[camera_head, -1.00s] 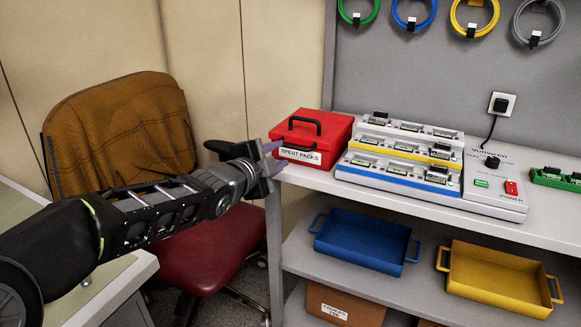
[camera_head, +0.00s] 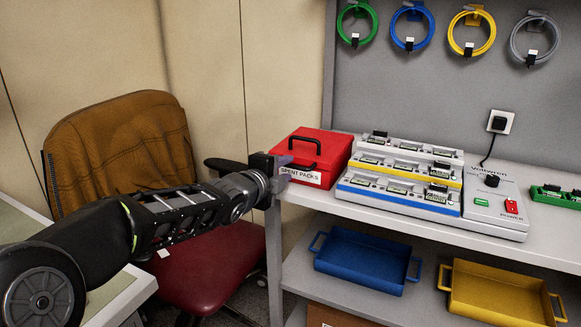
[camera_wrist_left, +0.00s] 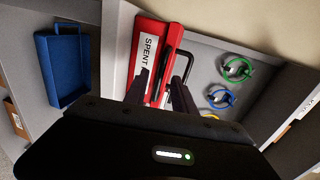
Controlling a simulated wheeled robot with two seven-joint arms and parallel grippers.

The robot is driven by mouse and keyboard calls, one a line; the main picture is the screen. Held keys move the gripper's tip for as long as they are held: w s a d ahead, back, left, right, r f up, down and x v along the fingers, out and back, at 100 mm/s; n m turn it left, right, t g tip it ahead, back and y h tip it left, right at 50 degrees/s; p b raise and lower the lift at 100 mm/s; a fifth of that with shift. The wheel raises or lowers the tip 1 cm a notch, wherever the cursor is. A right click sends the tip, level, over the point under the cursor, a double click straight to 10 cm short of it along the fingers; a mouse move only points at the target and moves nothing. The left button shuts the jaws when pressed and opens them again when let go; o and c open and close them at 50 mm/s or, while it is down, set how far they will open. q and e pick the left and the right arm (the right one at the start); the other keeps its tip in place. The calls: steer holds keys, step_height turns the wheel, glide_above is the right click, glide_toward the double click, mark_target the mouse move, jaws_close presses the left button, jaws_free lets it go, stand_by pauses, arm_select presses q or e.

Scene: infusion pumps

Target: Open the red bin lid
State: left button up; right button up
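The red bin (camera_head: 325,153) stands on the bench's left end with its lid down. A black handle (camera_head: 304,146) arches over the lid, and a white "SPENT PACKS" label (camera_head: 301,175) is on the front. My left gripper (camera_head: 286,168) is at the bin's front left corner, near the label. In the left wrist view my left gripper (camera_wrist_left: 162,90) has its two dark fingers apart, in front of the red bin (camera_wrist_left: 152,40). The black handle (camera_wrist_left: 186,58) shows close behind the fingers; I cannot tell whether they touch it. My right gripper is not in view.
A tiered white charger (camera_head: 400,205) with blue and yellow strips stands right of the bin. A blue tray (camera_head: 362,262) and a yellow tray (camera_head: 500,292) sit on the lower shelf. A brown-backed chair (camera_head: 120,145) is left of the bench. Coloured cables (camera_head: 411,25) hang above.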

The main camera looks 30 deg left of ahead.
mark_target(290, 166)
arm_select(q)
steer(key=shift+x, duration=1.85)
jaws_close()
